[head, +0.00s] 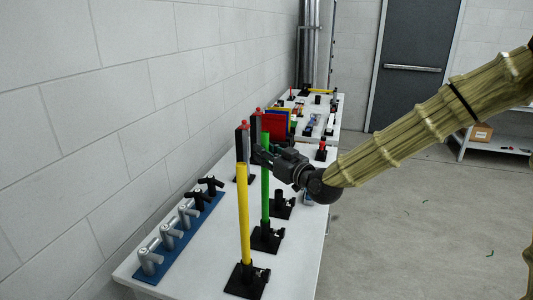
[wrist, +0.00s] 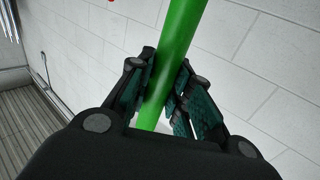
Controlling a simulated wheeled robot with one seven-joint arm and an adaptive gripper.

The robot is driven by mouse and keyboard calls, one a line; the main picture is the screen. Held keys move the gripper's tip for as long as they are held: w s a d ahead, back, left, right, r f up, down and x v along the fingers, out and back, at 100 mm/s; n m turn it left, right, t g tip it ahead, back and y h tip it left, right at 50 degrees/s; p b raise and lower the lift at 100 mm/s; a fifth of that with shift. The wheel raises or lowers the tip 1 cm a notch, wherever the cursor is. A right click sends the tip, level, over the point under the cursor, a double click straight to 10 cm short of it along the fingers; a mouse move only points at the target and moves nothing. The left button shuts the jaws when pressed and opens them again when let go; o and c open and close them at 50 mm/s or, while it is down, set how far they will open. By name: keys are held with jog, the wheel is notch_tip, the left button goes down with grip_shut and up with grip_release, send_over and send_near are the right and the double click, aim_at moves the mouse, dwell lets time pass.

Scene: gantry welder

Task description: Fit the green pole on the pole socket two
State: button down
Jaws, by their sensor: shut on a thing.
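The green pole (head: 265,190) stands upright on the white table. Its lower end meets a black pole socket (head: 265,240), the second from the front; I cannot tell how deep it sits. My gripper (head: 263,156) comes from the right and is shut on the upper part of the green pole. In the wrist view the pole (wrist: 172,65) runs between the two fingers (wrist: 160,100), tilted in the picture. The yellow pole (head: 244,215) stands in the front socket (head: 246,281). Another black socket (head: 283,205), behind the green pole, holds no pole.
A blue rack (head: 178,238) with several grey and black handles lies at the left along the wall. Red and blue panels (head: 275,122) and black stands are behind the poles. A second table (head: 328,118) with small items is farther back. Floor at the right is open.

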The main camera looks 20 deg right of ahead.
jog(key=shift+f, duration=0.25)
jog(key=c, duration=1.2)
grip_release()
jog(key=shift+c, duration=0.2)
jog(key=shift+r, duration=0.1)
jog(key=v, duration=1.2)
